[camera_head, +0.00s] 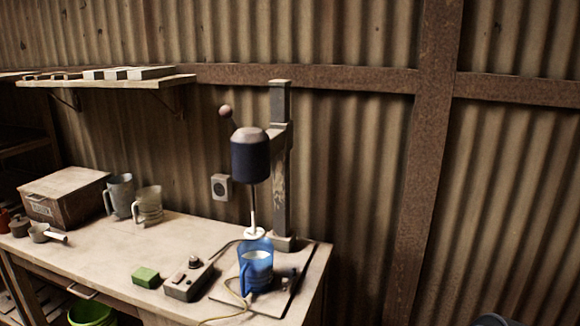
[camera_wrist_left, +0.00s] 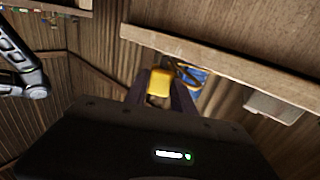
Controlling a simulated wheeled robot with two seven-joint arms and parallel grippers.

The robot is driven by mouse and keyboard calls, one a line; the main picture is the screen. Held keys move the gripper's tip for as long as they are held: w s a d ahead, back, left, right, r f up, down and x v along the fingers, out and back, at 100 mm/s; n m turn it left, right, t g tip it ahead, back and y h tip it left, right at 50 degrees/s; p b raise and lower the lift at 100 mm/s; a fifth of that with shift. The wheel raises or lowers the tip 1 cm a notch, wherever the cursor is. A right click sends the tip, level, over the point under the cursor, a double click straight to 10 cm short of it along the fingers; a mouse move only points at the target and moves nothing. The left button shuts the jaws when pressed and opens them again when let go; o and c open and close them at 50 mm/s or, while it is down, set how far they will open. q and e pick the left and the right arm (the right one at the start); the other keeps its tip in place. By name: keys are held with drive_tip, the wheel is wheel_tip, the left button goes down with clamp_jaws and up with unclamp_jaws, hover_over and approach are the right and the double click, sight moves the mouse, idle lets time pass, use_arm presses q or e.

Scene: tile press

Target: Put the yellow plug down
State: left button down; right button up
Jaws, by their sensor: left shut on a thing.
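The yellow plug (camera_wrist_left: 158,82) is between the two fingers of my left gripper (camera_wrist_left: 160,92) in the left wrist view. The gripper is shut on it. A yellow cord (camera_wrist_left: 186,72) loops just behind the plug. In the head view a thin yellow cord (camera_head: 228,316) runs down past the front edge of the workbench (camera_head: 190,240); the plug and both grippers are out of that view.
On the bench stand a press (camera_head: 280,160), a blue mug (camera_head: 256,268) under its plunger, a control box (camera_head: 188,281) and a green block (camera_head: 145,277). A socket (camera_head: 221,187) is on the wall. The bench middle is clear.

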use_arm(q)
drive_tip(key=s+f, duration=0.2)
drive_tip(key=s, duration=0.4)
drive_tip(key=shift+s+f, duration=0.15)
drive_tip(key=shift+f, duration=0.15)
drive_tip(key=shift+r, duration=0.1)
